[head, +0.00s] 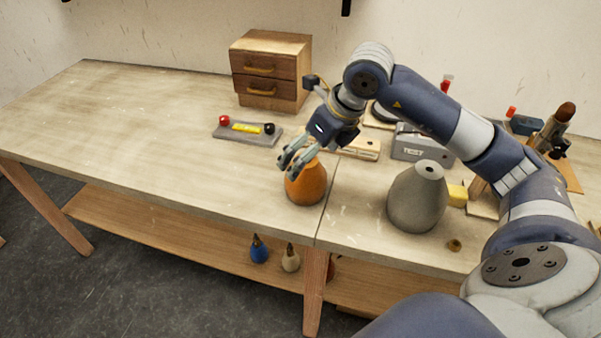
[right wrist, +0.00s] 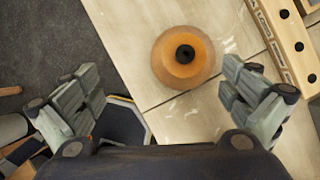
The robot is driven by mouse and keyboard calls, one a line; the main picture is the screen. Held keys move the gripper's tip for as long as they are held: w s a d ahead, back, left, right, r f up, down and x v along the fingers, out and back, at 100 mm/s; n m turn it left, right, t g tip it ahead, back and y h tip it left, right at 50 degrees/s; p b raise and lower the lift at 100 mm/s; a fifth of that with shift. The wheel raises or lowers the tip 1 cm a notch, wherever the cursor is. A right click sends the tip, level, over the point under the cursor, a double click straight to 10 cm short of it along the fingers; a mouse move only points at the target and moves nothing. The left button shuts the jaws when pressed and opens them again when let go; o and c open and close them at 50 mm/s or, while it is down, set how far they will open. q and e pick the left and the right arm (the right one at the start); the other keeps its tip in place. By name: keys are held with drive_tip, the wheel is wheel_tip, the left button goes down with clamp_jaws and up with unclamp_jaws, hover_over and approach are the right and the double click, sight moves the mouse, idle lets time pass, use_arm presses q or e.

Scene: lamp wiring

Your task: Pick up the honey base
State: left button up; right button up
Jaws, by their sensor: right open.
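The honey base (head: 306,186) is an orange, rounded, tapering body standing upright on the workbench near its front edge, left of the grey base. In the right wrist view the honey base (right wrist: 183,58) shows from above, with a dark hole at its top. My right gripper (head: 292,160) is at the upper part of the honey base in the head view, partly covering it. In the right wrist view the right gripper (right wrist: 160,100) is open, its fingers wide apart, with the honey base beyond and between them. It holds nothing. My left gripper is not in view.
A grey base (head: 416,200) stands to the right. Behind are a wooden drawer box (head: 270,70), a grey tray with red and black knobs (head: 247,131) and a grey TEST box (head: 420,145). Small bottles (head: 260,250) stand on the lower shelf. The bench's left part is clear.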

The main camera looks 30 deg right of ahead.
sight(311, 164)
drive_tip(key=shift+d+r+h, duration=0.15)
drive_tip(key=shift+d+h, duration=0.35)
drive_tip(key=shift+d, duration=0.45)
drive_tip(key=shift+w+d+f, duration=0.1)
drive_tip(key=shift+d+f, duration=0.1)
drive_tip(key=shift+d, duration=0.1)
drive_tip(key=p+x, duration=0.1)
drive_tip(key=x, duration=0.3)
drive_tip(key=shift+f, duration=0.3)
drive_tip(key=shift+w+f, duration=0.2)
drive_tip(key=shift+f, duration=0.35)
drive_tip(key=p+x, duration=0.1)
drive_tip(key=x, duration=0.2)
drive_tip(key=shift+f+p, duration=0.35)
drive_tip(key=shift+p, duration=0.05)
drive_tip(key=shift+w+f, duration=0.2)
drive_tip(key=shift+f, duration=0.15)
drive_tip(key=c, duration=1.9)
drive_tip(key=shift+w+r, duration=0.1)
drive_tip(key=shift+r, duration=0.1)
drive_tip(key=shift+c, duration=0.3)
